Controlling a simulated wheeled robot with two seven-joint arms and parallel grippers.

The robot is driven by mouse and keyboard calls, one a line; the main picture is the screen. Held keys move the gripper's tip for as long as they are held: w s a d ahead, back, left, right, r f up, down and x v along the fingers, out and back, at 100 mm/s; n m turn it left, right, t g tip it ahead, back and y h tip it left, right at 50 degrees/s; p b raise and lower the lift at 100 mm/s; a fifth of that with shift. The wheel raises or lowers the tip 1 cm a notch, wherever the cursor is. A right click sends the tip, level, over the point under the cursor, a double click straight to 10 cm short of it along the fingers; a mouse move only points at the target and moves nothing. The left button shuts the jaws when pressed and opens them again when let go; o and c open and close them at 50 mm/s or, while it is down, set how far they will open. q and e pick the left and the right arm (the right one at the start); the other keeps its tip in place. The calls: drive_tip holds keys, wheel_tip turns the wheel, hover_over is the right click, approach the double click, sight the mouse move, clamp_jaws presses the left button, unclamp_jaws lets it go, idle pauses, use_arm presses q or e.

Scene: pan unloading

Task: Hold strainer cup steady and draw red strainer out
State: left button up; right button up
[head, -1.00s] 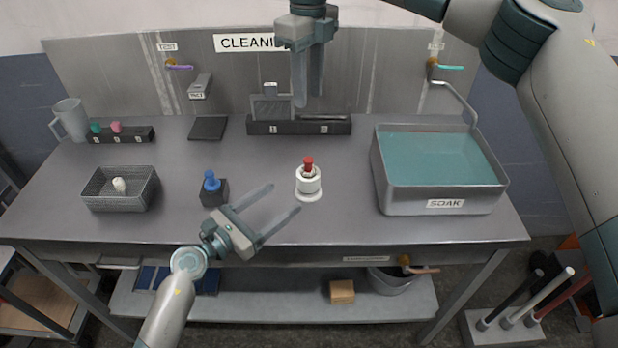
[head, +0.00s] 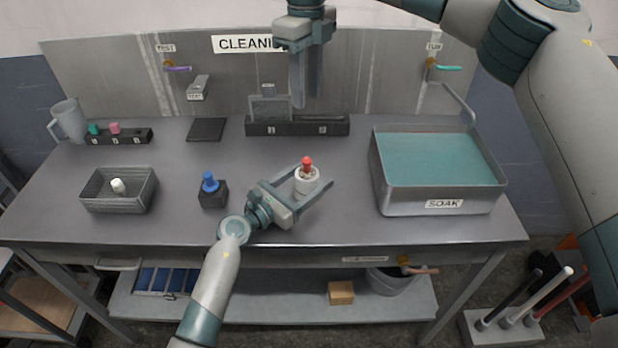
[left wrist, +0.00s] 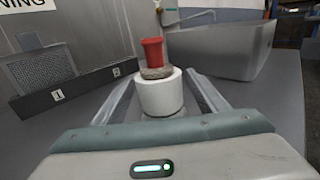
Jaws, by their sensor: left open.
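The white strainer cup (head: 306,184) stands upright on the grey bench, with the red strainer (head: 307,164) seated in its top. In the left wrist view the white cup (left wrist: 160,97) stands between my fingers, and the red strainer (left wrist: 153,51) rises above it. My left gripper (head: 321,175) is open, with one finger on each side of the cup. Gaps show between the cup and the fingers in the left wrist view. My right gripper (head: 304,100) hangs above the back of the bench, fingers down; the gap between its fingers looks narrow and I see nothing held.
A soak tub (head: 443,206) of teal liquid stands to the right. A black block with a blue-topped piece (head: 210,182) and a wire basket (head: 119,204) are to the left. A black numbered rack (head: 297,126) stands behind the cup.

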use_arm(q)
drive_tip(key=c, duration=1.2)
use_arm(e)
drive_tip(key=o, duration=0.6)
drive_tip(key=shift+f, duration=0.1)
drive_tip(key=shift+c, duration=0.2)
drive_tip(key=n, duration=0.7)
hover_over(306, 160)
wheel_tip(306, 160, down, 6)
drive_tip(key=shift+w+f+n, duration=0.25)
drive_tip(key=shift+f+n, duration=0.6)
drive_tip(key=shift+n, duration=0.25)
drive_tip(key=shift+f, duration=0.15)
drive_tip(key=f, duration=1.1)
drive_tip(key=shift+s+f, duration=0.2)
drive_tip(key=shift+f, duration=0.15)
